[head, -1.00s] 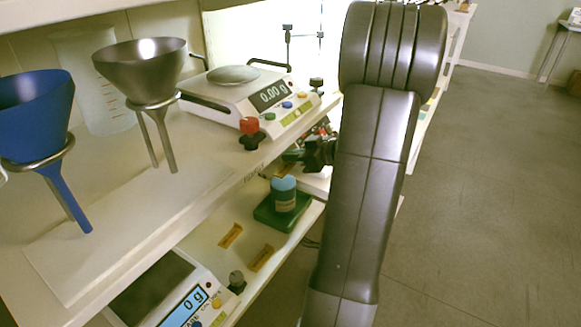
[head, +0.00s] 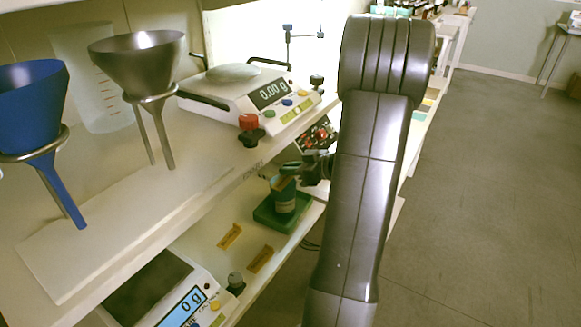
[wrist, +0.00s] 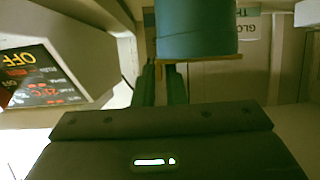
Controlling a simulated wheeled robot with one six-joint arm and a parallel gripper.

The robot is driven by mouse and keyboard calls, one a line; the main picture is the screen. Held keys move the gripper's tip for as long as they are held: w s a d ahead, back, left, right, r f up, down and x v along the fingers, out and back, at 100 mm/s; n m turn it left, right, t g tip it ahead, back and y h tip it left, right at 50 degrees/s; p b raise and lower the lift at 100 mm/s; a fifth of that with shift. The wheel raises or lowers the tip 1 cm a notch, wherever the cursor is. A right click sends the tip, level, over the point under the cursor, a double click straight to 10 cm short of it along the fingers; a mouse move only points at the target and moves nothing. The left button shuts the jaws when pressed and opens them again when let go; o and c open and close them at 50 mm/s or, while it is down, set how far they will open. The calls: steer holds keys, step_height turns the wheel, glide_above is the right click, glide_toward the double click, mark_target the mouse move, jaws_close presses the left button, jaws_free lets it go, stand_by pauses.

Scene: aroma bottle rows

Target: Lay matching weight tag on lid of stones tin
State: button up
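The stones tin (head: 284,201), a small jar with a teal lid, stands upright on a green base on the lower shelf. My gripper (head: 289,170) is at the lid from the right. A tan weight tag (head: 283,182) shows at its fingertips, over the lid. In the wrist view, which is upside down, the teal lid (wrist: 197,30) fills the top centre. The thin edge of the tag (wrist: 205,58) runs along the lid's top face, from between my nearly closed fingers (wrist: 162,75). Whether the tag touches the lid is unclear.
Two tan tags (head: 230,236) (head: 260,259) lie on the lower shelf near the tin. A scale (head: 152,285) stands at the front of that shelf. The upper shelf holds another scale (head: 232,88) and funnels. A dark display panel (wrist: 40,75) is close to my gripper.

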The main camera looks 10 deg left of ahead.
steer(key=shift+o, duration=1.2)
steer(key=shift+r, duration=0.2)
steer(key=p+v, duration=0.3)
steer(key=v, duration=0.9)
steer(key=shift+r, duration=0.3)
